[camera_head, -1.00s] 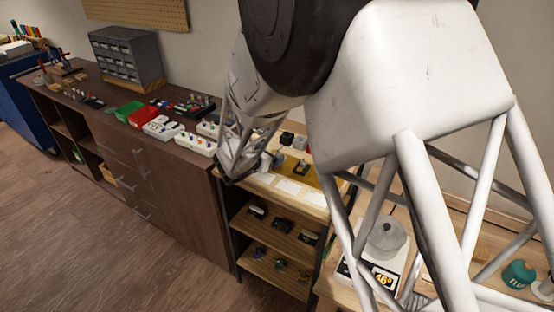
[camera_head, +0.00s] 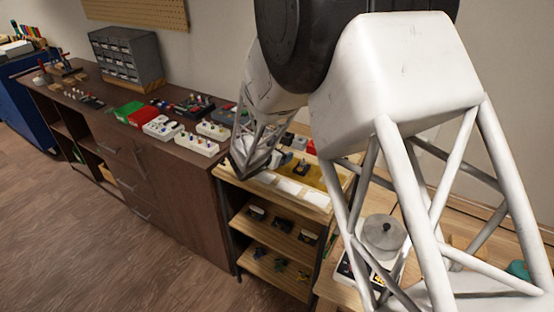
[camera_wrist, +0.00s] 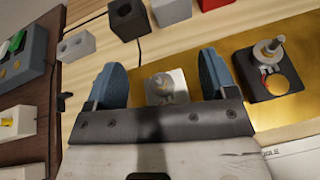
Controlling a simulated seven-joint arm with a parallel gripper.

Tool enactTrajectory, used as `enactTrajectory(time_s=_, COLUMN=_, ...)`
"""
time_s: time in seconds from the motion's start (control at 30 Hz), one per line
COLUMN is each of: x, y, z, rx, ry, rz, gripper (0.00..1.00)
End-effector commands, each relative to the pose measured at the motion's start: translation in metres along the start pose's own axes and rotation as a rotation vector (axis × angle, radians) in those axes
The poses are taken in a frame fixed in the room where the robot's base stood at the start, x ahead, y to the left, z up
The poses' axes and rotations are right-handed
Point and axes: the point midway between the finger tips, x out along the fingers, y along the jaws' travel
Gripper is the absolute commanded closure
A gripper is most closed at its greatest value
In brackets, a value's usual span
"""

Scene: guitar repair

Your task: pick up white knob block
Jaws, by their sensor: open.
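In the wrist view a white block with a metallic knob (camera_wrist: 167,88) sits on a gold mat (camera_wrist: 205,57). My gripper (camera_wrist: 160,76) is open, with one blue finger to each side of this block. Gaps show between the block and both fingers. The block's near edge meets the dark gripper body in the picture, so I cannot tell how far down the fingers reach. In the head view my gripper (camera_head: 285,158) is small over the shelf top, and I cannot make out the white block there.
A black knob block (camera_wrist: 266,68) stands just right of my right finger. Pedal-like boxes (camera_wrist: 18,60) are at the left. White cards (camera_head: 290,186) lie along the shelf's front.

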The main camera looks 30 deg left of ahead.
Motion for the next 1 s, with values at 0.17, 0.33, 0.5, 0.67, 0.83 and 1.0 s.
enactTrajectory(time_s=0.17, x=-0.0002, y=0.0000, z=-0.0001, rx=0.000, ry=0.000, rz=0.000, gripper=0.22)
enactTrajectory(time_s=0.33, x=-0.0002, y=0.0000, z=-0.0001, rx=0.000, ry=0.000, rz=0.000, gripper=0.33)
enactTrajectory(time_s=0.5, x=-0.0002, y=0.0000, z=-0.0002, rx=0.000, ry=0.000, rz=0.000, gripper=0.59)
enactTrajectory(time_s=0.67, x=-0.0002, y=-0.0001, z=-0.0002, rx=0.000, ry=0.000, rz=0.000, gripper=0.77)
enactTrajectory(time_s=0.83, x=-0.0002, y=0.0000, z=-0.0001, rx=0.000, ry=0.000, rz=0.000, gripper=0.77)
enactTrajectory(time_s=1.0, x=-0.0006, y=0.0002, z=0.0009, rx=0.000, ry=0.000, rz=0.000, gripper=0.77)
